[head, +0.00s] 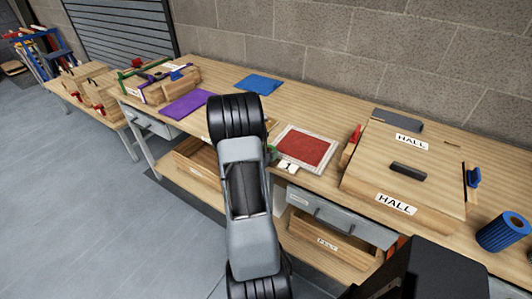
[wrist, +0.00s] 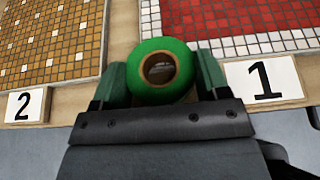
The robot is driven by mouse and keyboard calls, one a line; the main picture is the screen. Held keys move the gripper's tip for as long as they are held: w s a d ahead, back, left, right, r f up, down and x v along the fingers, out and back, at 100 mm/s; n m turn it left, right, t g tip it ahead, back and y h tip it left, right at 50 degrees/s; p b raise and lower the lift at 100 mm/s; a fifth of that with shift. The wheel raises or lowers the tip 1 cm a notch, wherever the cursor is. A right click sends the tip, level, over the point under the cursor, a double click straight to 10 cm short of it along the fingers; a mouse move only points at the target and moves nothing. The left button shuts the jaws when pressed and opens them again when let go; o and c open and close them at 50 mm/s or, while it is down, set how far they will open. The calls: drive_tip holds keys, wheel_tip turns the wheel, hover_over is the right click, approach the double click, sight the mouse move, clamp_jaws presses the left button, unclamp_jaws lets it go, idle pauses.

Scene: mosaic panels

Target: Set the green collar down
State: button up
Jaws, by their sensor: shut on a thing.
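The green collar (wrist: 150,95), a ring with a round hole, sits between the two fingers of my gripper (wrist: 162,72) in the wrist view. My gripper is shut on it. Below it lie the front edge of the table (wrist: 125,25) and the gap between two mosaic panels. Whether the collar touches the wood cannot be told. In the head view my gripper (head: 272,156) is mostly hidden behind my arm, left of the red mosaic panel (head: 305,147). That panel, with a white tile border, also shows in the wrist view (wrist: 240,15).
A card marked 1 (wrist: 263,80) is right of the collar, and a card marked 2 (wrist: 25,105) is left, by a gold-brown panel (wrist: 50,45). A lidded HALL box (head: 385,165) and a blue roll (head: 503,232) stand right. Purple (head: 187,105) and blue (head: 258,84) sheets lie left.

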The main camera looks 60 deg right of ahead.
drive_tip(key=o, duration=0.9)
drive_tip(key=shift+r, duration=0.1)
